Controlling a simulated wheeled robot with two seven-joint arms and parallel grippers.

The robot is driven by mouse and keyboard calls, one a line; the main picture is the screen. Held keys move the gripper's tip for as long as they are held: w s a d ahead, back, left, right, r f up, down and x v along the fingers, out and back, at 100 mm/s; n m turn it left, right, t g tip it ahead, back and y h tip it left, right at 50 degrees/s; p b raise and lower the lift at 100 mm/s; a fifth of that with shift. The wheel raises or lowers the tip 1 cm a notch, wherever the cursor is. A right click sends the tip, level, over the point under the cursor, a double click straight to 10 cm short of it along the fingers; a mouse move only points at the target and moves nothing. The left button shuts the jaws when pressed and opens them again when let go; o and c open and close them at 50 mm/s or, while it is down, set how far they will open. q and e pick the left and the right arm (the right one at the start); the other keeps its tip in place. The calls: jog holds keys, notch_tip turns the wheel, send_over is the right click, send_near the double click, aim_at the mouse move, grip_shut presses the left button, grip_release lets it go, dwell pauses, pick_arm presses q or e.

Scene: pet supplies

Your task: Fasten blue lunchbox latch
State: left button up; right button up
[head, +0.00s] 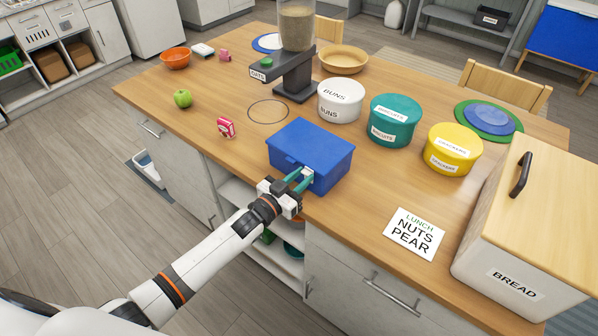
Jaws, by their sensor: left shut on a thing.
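The blue lunchbox (312,147) stands on the wooden counter near its front edge, with its lid down. A small pale latch (308,174) shows on its front side, partly hidden by my fingers. My left gripper (300,180) reaches in from the front left, its green fingers shut on the latch against the box front. Whether the latch is fully fastened cannot be seen. My right gripper is not in view.
A "LUNCH NUTS PEAR" card (414,233) lies right of the lunchbox, before the bread box (520,240). White (340,100), green (395,120) and yellow (454,148) tubs stand behind.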

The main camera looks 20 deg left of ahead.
pick_arm(q)
jog(key=o, duration=1)
jog(key=shift+s+a, duration=0.15)
jog(key=shift+s, duration=0.1)
jog(key=b+v, duration=0.2)
jog(key=v, duration=0.9)
jog(key=shift+s, duration=0.25)
jog(key=shift+a, duration=0.1)
